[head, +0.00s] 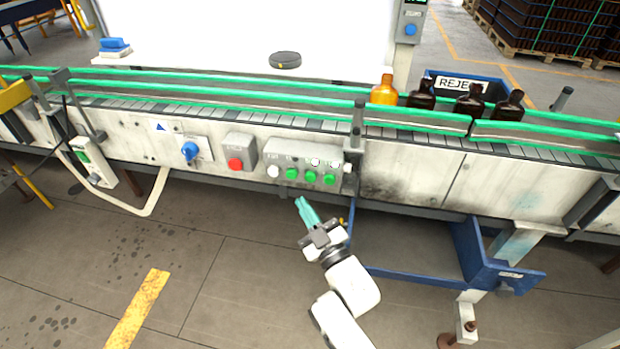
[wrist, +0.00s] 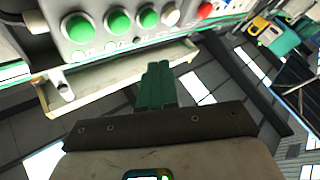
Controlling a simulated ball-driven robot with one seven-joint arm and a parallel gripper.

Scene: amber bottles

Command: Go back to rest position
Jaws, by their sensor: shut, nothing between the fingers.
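My gripper (head: 305,208) is shut and empty, with its teal fingers together. In the head view it is in front of the conveyor, just below the grey control box (head: 303,160) with green buttons, and apart from it as far as I can tell. In the wrist view the shut fingers (wrist: 158,88) point toward the underside of the conveyor, and the green buttons (wrist: 118,21) show above them. My white arm reaches up from the bottom of the head view.
An amber bottle (head: 384,90) and several dark bottles (head: 468,100) stand on the conveyor between green rails. A blue reject bin (head: 498,82) is behind them. A red button (head: 236,163) and a blue knob (head: 190,151) are on the conveyor's side. A blue-framed tray (head: 400,245) sits below right.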

